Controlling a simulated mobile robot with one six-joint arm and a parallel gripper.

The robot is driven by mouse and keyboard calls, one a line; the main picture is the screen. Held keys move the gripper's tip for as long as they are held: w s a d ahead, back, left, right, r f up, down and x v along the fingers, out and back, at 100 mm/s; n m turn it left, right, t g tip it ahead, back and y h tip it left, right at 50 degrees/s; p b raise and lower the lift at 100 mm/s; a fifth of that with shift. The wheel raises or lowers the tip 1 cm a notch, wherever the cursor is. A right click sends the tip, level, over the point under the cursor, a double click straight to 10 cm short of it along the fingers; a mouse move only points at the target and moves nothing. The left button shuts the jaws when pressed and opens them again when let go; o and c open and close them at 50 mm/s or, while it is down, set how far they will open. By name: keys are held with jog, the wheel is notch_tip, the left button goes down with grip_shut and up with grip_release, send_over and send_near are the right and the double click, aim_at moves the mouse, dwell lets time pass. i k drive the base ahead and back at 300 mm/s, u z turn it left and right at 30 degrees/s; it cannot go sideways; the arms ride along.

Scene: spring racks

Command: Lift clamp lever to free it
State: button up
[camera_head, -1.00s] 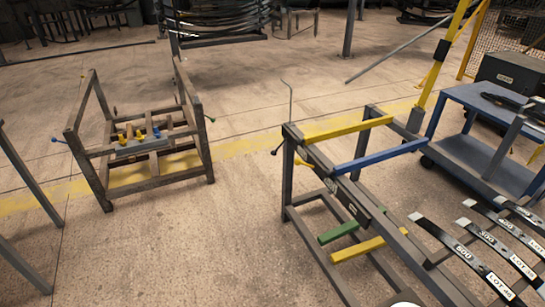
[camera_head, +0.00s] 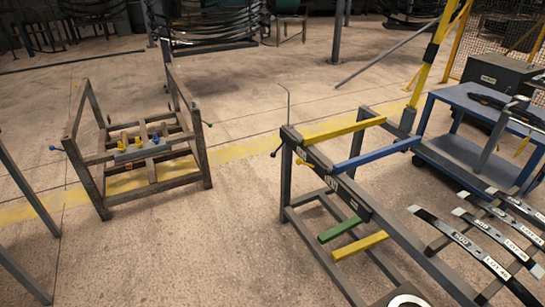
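A dark steel rack (camera_head: 353,210) stands right of centre, with a yellow bar (camera_head: 331,129) and a blue bar (camera_head: 377,156) across its top. A dark lever with a ball end (camera_head: 275,153) hangs at its near left corner; I cannot tell if this is the clamp lever. A smaller brown rack (camera_head: 140,165) at the left has a blue-knobbed lever (camera_head: 54,148) on its left side and a green-knobbed lever (camera_head: 207,123) on its right. Whether any lever is clamped is too small to tell. My gripper is not in view.
Labelled leaf springs (camera_head: 478,245) lie on the rack at the lower right. A blue cart (camera_head: 470,110) and a yellow post (camera_head: 436,55) stand behind it. Open floor (camera_head: 190,250) lies between the two racks, with a faded yellow line across it.

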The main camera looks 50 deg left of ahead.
aim_at(272, 154)
jog(key=k, duration=1.1)
jog(key=u, duration=0.6)
jog(key=i, duration=0.9)
jog(key=u, duration=0.85)
jog(key=i, duration=0.65)
jog(key=u, duration=0.85)
jog(key=i, duration=0.7)
jog(key=u, duration=0.5)
jog(key=i, duration=0.5)
jog(key=u, duration=0.3)
